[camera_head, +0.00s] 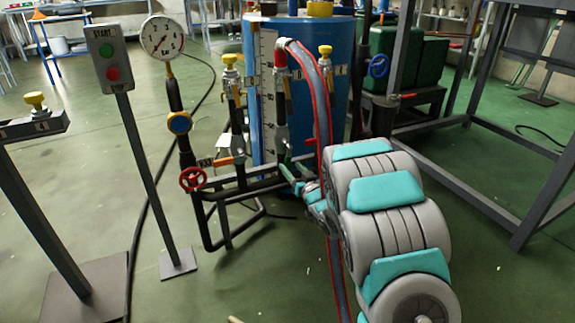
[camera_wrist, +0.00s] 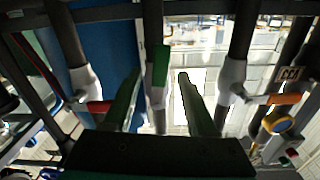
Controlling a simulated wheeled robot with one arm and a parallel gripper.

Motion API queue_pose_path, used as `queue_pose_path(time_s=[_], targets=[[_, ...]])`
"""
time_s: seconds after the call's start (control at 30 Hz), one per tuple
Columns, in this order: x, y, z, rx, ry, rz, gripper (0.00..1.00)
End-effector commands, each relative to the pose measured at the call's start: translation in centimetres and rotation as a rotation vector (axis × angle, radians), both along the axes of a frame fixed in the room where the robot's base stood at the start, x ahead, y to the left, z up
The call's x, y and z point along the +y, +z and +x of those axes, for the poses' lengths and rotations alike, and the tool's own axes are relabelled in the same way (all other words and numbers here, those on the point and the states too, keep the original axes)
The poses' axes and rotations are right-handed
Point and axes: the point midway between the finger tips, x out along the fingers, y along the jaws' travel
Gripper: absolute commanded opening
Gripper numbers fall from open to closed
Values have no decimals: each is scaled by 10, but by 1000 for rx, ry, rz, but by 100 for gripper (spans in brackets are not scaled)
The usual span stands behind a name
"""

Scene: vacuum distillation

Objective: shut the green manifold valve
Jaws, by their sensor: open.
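The green manifold valve has a green lever handle (camera_wrist: 161,66). In the wrist view it stands upright in the picture, in line with its pipe, between my fingertips. In the head view the green lever (camera_head: 284,153) shows small on the middle riser, partly hidden by my gripper. My gripper (camera_wrist: 158,78) is open, with one finger on each side of the lever. I cannot tell whether either finger touches it. In the head view my gripper (camera_head: 292,172) reaches the manifold from the right.
An orange-handled valve (camera_wrist: 284,98) and a red-handled valve (camera_wrist: 98,106) flank the green one. A red handwheel (camera_head: 193,179), a gauge (camera_head: 162,38) and a button post (camera_head: 108,57) stand left. A blue tank (camera_head: 345,75) is behind; a hose (camera_head: 322,120) runs close to my arm.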

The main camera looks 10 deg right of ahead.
Motion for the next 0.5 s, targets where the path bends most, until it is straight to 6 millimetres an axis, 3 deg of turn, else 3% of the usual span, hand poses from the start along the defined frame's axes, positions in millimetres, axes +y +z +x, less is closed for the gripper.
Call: queue_pose_path(time_s=[0.2,0.5], targets=[[8,-1,28,-1,2,-1,57],[10,0,36,1,0,-1,57]])
